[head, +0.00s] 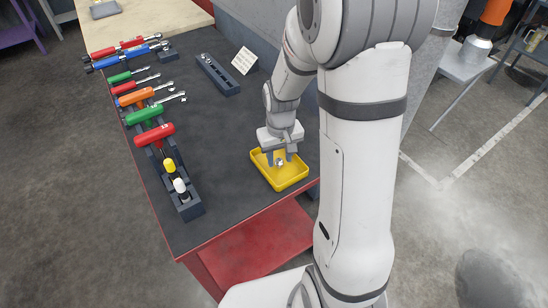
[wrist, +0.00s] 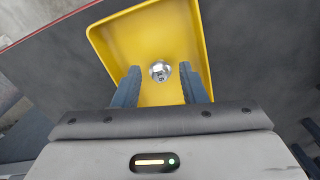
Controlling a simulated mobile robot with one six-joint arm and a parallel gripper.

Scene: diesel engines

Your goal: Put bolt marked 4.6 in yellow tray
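The yellow tray (head: 298,181) lies near the front right corner of the dark bench top; its rim also shows in the wrist view (wrist: 203,45). A silver bolt (head: 279,163) is in the tray. Its round head faces up in the wrist view (wrist: 160,71), with a small dark marking that I cannot read surely. My gripper (head: 278,158) is above the tray, pointing down. Its two fingers (wrist: 159,84) are apart, with clear gaps to the bolt head between their tips. The bolt's shank is hidden.
A dark slotted block (head: 222,82) with a silver piece at its far end stands behind, near a white card (head: 244,61). A tool rack (head: 188,207) with screwdrivers, ratchets and wrenches lines the left edge. The bench middle is clear.

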